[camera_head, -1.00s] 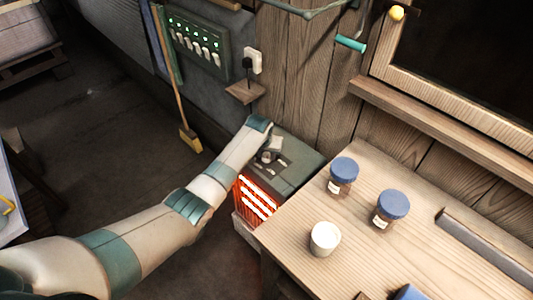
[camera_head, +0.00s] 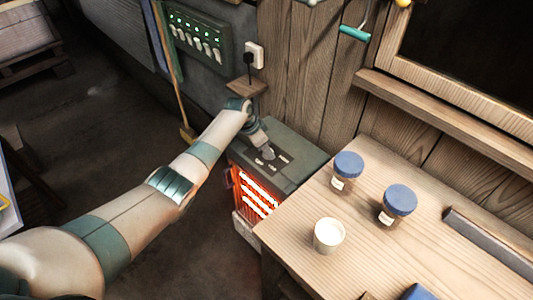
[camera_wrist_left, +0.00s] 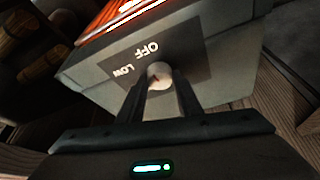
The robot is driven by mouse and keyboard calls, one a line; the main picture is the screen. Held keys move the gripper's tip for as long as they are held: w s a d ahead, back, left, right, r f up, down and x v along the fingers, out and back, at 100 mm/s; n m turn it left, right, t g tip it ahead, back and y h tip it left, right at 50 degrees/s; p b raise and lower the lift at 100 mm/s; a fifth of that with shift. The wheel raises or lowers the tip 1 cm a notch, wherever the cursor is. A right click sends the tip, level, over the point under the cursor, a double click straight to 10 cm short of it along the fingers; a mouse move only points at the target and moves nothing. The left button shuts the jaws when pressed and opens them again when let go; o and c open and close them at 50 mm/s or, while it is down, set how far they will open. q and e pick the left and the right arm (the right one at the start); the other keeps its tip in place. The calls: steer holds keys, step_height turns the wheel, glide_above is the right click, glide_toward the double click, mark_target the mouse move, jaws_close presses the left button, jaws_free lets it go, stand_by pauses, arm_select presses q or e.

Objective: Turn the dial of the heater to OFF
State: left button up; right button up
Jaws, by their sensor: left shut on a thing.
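The heater (camera_head: 302,152) is a grey-green box with glowing orange bars on its front, standing left of the wooden table. Its top carries a dark panel with white labels. In the left wrist view the pale round dial (camera_wrist_left: 160,70) sits on this panel, with the words OFF and LOW beside it, on the left and above. A dark mark shows on the dial, but I cannot tell which label it points to. My left gripper (camera_head: 267,151) is at the heater's top. In the left wrist view its two fingers (camera_wrist_left: 160,80) are shut on the dial, one on each side.
The wooden table (camera_head: 365,255) holds two blue-lidded jars (camera_head: 346,170) (camera_head: 398,204) and a white cup (camera_head: 328,235). A wall socket (camera_head: 254,56) with a plug and a small shelf (camera_head: 245,87) are behind the heater. A broom (camera_head: 171,75) leans left.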

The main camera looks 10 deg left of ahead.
arm_select(q)
steer(key=shift+f+m+g+b, duration=0.1)
steer(key=shift+m+g+b, duration=0.3)
steer(key=shift+m, duration=0.3)
steer(key=o, duration=1)
steer(key=shift+o, duration=0.2)
steer(key=shift+r, duration=0.2)
steer(key=b+v, duration=0.2)
steer(key=v, duration=1.5)
steer(key=shift+s+a+b, duration=0.2)
steer(key=shift+a+b, duration=0.05)
steer(key=shift+b, duration=0.1)
steer(key=shift+f, duration=0.1)
